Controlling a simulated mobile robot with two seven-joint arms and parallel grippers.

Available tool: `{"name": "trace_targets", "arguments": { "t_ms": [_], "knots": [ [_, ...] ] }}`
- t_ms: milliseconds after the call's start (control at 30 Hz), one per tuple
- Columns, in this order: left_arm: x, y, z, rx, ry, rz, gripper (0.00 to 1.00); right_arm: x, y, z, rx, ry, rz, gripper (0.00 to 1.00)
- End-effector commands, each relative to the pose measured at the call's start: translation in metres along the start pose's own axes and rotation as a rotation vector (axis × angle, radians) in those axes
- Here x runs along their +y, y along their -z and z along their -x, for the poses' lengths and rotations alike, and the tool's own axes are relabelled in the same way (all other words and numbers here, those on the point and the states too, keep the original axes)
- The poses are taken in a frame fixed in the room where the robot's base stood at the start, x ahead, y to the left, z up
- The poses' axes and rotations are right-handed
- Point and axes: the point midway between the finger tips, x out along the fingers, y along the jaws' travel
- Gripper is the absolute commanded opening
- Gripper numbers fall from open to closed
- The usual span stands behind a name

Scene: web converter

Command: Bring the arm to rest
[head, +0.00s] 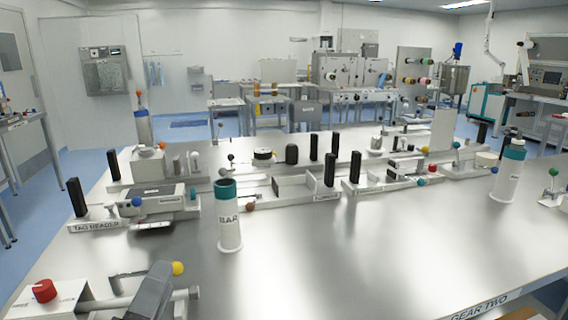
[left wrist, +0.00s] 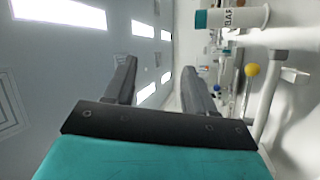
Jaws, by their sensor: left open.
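My left gripper (head: 150,291) shows as a dark grey part at the bottom left of the head view, above the near edge of the steel table (head: 330,265). In the left wrist view the two dark fingers of this gripper (left wrist: 158,66) stand apart with nothing between them. That view is turned on its side and looks past the fingers at the ceiling lights and the table. My right gripper is not in view.
A white bottle (head: 229,230) with a teal cap stands beyond my left gripper. A yellow ball knob (head: 178,268) on a bar and a red knob (head: 44,290) are close to the gripper. A tag reader (head: 150,201) sits behind. The table's front middle is clear.

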Motion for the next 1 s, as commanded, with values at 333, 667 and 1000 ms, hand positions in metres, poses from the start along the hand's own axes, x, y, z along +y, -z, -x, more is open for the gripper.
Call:
{"name": "trace_targets", "arguments": {
  "t_ms": [333,667,1000],
  "knots": [
    [0.005,-0.104,0.049,-0.608,-0.151,-0.511,0.55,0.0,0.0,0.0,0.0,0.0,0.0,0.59],
    [-0.105,-0.112,0.133,-1.133,0.298,-0.894,0.55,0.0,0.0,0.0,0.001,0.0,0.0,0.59],
    [-0.155,-0.061,0.198,-1.327,0.765,-1.011,0.55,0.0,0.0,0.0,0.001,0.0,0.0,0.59]
  ]
}}
